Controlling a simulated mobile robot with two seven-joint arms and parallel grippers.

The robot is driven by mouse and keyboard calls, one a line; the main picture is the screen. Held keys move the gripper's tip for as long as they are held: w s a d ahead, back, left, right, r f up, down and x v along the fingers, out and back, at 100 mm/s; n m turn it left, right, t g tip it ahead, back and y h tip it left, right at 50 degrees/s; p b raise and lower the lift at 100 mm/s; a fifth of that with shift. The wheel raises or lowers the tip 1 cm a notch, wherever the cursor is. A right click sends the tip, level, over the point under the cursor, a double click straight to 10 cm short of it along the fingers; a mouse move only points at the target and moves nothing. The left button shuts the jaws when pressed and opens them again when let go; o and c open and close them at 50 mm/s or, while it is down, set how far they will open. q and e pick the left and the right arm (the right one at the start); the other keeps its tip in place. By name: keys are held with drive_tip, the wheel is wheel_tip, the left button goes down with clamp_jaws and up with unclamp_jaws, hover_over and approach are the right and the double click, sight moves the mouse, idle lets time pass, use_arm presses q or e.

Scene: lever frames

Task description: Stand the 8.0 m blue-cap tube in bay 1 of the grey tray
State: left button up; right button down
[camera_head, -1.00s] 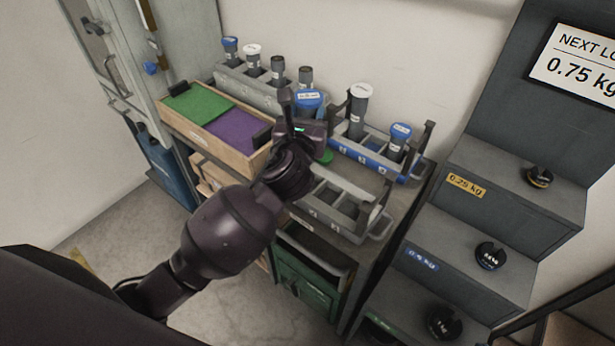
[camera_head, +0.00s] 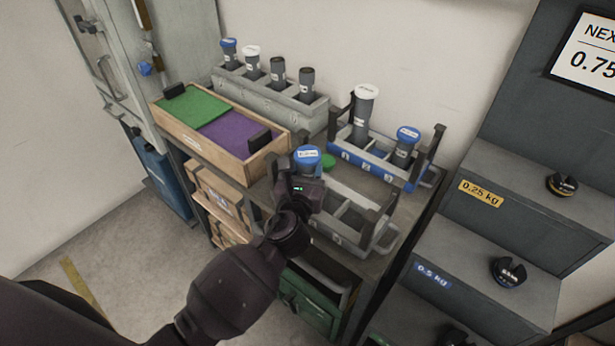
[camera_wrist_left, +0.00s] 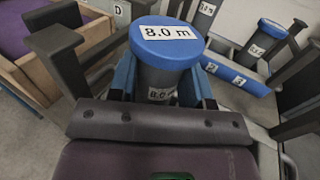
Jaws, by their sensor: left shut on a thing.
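The 8.0 m blue-cap tube (camera_head: 307,157) stands roughly upright at the left end of the grey tray (camera_head: 385,236). Its label reads clearly in the left wrist view (camera_wrist_left: 166,45). My left gripper (camera_head: 304,180) is shut on the tube's body below the cap, with blue finger pads (camera_wrist_left: 128,75) on either side. The gripper hides the tube's lower end, so I cannot tell whether it rests on the bay's floor. The tray's other bays that show look empty. My right gripper is not in view.
A blue tray (camera_head: 343,155) with a white-cap tube (camera_head: 363,105) and another blue-cap tube (camera_head: 406,140) stands behind the grey tray. A grey rack (camera_head: 262,95) holds several tubes. A wooden box (camera_head: 221,155) with green and purple panels lies left. Tray handles rise close to my gripper.

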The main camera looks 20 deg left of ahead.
use_arm(q)
drive_tip(key=shift+f, duration=0.95)
drive_tip(key=shift+r, duration=0.2)
drive_tip(key=o, duration=1.1)
drive_tip(key=shift+f, duration=0.15)
